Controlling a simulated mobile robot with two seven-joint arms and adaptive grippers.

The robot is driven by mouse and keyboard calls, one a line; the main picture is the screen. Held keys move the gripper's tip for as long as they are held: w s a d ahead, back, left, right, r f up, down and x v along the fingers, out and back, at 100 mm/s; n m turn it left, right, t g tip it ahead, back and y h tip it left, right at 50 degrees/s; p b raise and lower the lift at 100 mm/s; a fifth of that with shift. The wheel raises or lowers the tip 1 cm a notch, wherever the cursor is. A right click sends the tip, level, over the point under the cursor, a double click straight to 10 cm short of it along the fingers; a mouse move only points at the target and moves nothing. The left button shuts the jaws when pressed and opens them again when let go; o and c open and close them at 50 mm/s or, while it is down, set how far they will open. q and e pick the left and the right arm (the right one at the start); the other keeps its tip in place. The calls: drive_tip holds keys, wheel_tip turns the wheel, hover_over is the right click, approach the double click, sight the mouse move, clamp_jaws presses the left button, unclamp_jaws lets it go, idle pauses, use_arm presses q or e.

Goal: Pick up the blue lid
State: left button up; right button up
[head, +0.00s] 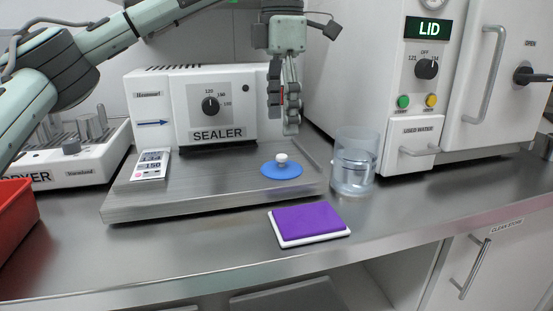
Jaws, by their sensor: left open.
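The blue lid (270,171) is a flat blue disc with a pale round knob on top. It lies on the right part of the sealer's metal tray. My left gripper (283,128) hangs fingers down above the lid, with clear space between its fingertips and the knob. It is open, and nothing shows between its fingers. My left arm comes in from the upper left, over the sealer. My right gripper is not in view.
A clear glass beaker (354,165) stands right of the lid. A purple pad on a white base (308,222) lies in front. The sealer (221,107) stands behind, with a small display card (151,166) at left. A red bin (15,215) is at far left.

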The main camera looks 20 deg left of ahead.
sight(282, 156)
use_arm(q)
wheel_tip(282, 156, down, 7)
drive_tip(key=shift+s+f, duration=0.1)
drive_tip(key=shift+f, duration=0.1)
drive_tip(key=shift+c, duration=0.2)
drive_tip(key=c, duration=1.2)
clamp_jaws()
drive_tip(key=shift+f, duration=0.1)
